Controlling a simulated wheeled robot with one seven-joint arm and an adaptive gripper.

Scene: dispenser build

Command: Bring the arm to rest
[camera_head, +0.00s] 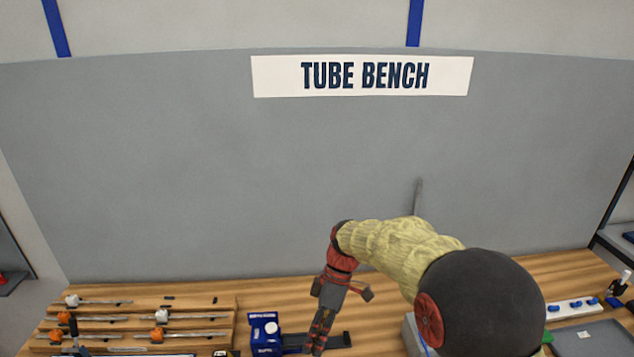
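My arm reaches out over the wooden bench (300,290) from the lower right, with its yellow and black links in the foreground. My gripper (320,338) points down over the middle of the bench, beside the blue device. Its fingers look narrow and close together, but they are too small to tell whether they are open or shut. Nothing clearly shows in the grip. The lower edge of the picture crops the bench.
A blue device (264,328) with a dark base stands just left of my gripper. Wooden racks (190,303) with several metal tubes lie at left. A blue-and-white strip (573,308) and a grey tray (592,340) are at right. A grey wall with a "TUBE BENCH" sign (362,76) stands behind.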

